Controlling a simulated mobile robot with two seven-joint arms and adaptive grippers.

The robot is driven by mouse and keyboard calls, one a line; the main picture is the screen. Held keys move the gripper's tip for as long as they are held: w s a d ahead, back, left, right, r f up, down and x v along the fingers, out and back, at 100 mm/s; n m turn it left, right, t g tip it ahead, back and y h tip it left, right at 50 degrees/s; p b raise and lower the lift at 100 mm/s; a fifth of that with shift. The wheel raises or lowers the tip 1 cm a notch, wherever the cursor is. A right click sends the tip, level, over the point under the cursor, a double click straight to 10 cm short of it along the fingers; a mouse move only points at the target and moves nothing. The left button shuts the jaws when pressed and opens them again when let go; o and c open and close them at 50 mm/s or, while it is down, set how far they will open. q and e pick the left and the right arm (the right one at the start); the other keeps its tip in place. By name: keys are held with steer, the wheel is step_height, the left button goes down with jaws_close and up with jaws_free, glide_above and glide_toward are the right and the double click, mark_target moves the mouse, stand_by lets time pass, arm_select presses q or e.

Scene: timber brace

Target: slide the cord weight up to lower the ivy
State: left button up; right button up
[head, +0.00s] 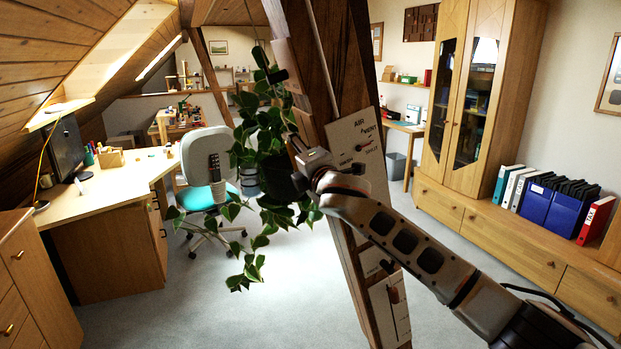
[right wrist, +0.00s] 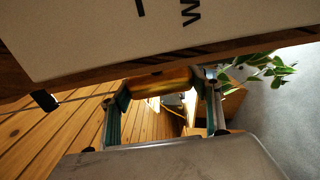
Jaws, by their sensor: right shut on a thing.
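The ivy (head: 262,135) hangs in a dark pot left of the timber brace (head: 345,60), its vines trailing below. Some of its leaves show in the right wrist view (right wrist: 268,68). My right gripper (head: 302,158) is at the brace, beside the pot and by the pale labelled panel (head: 358,140). In the right wrist view its fingers (right wrist: 163,88) are shut on a brass-coloured cylinder, which looks like the cord weight (right wrist: 160,82). The weight is hidden behind the gripper in the head view. My left gripper is not in view.
A lower pale panel (head: 390,305) is on the brace. A desk (head: 100,195) and an office chair (head: 208,160) stand to the left. A cabinet (head: 470,90) and a low sideboard with binders (head: 570,212) are at the right. The grey carpet between is open.

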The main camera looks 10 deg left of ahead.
steer(key=r, duration=0.2)
steer(key=a+r, duration=0.1)
steer(key=r, duration=0.1)
steer(key=s+r, duration=0.1)
steer(key=r, duration=0.2)
steer(key=shift+a, duration=0.35)
steer(key=o, duration=1.6)
steer(key=shift+c, duration=0.2)
steer(key=shift+o, duration=0.3)
steer(key=shift+a, duration=0.1)
steer(key=shift+f, duration=0.2)
steer(key=shift+s+d, duration=0.2)
steer(key=shift+s, duration=0.05)
steer(key=v, duration=1.1)
steer(key=shift+s, duration=0.25)
steer(key=shift+d, duration=0.1)
